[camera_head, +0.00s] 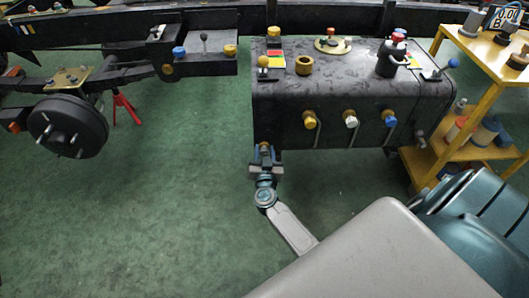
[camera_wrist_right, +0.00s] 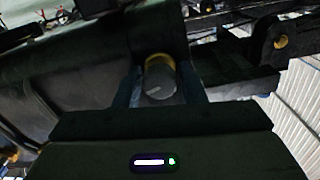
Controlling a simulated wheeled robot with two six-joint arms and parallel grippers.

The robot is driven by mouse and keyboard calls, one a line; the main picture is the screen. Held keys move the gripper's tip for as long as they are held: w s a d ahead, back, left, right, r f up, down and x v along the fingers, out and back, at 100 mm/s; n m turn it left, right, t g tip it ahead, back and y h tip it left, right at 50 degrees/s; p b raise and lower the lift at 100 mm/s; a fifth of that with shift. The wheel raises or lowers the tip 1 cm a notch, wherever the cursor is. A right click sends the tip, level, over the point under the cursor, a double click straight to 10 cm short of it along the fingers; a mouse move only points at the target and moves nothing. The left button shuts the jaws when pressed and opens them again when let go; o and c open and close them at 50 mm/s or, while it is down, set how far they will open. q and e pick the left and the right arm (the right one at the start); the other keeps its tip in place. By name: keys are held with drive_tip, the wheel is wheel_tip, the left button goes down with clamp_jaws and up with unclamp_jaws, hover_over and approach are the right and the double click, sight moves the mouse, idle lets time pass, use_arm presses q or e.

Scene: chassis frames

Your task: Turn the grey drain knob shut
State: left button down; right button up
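The grey drain knob (camera_wrist_right: 160,84) shows in the right wrist view as a round grey face with a pale line across it, on a yellow collar. It sits between the two fingers of my right gripper (camera_wrist_right: 160,90), which look apart with small dark gaps on either side; the picture is dim there. In the head view my right gripper (camera_head: 264,155) is at the lower left edge of the dark tank (camera_head: 300,95). Its fingers mostly hide the knob there. My left gripper is not in view.
Yellow, white and blue valves (camera_head: 351,121) line the tank's front, right of my gripper. A wheel hub (camera_head: 67,127) and red stand (camera_head: 127,108) are at left. A yellow shelf cart (camera_head: 455,100) stands at right. The green floor (camera_head: 150,220) is clear at left.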

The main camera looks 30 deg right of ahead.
drive_tip(key=c, duration=0.6)
